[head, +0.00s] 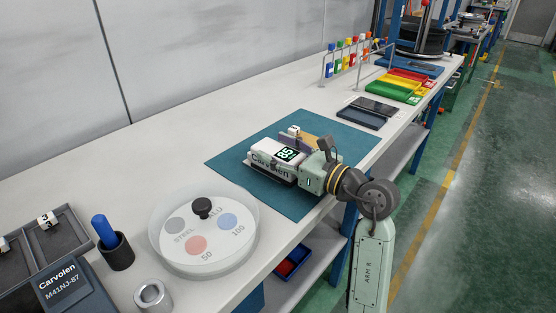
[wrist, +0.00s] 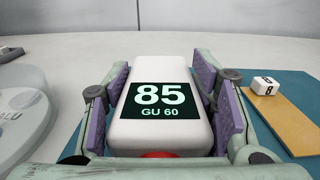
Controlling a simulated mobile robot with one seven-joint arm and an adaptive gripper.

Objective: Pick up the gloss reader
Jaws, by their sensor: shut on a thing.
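The gloss reader (head: 268,157) is a white block with "Carvolen" on its side and a dark screen. In the wrist view the gloss reader (wrist: 160,128) reads "85 GU 60" in pale green, with a red part at its near edge. My gripper (head: 285,150) reaches in from the right over the teal mat. In the wrist view my gripper (wrist: 160,92) has its purple pads on both sides of the reader and is shut on it. The reader is at or just above the mat; I cannot tell whether it touches. Its underside is hidden.
The teal mat (head: 232,162) also bears a tan strip (wrist: 280,122) with a small numbered white block (wrist: 265,86). Dark flat panels (head: 362,116) and coloured trays (head: 405,86) are farther back.

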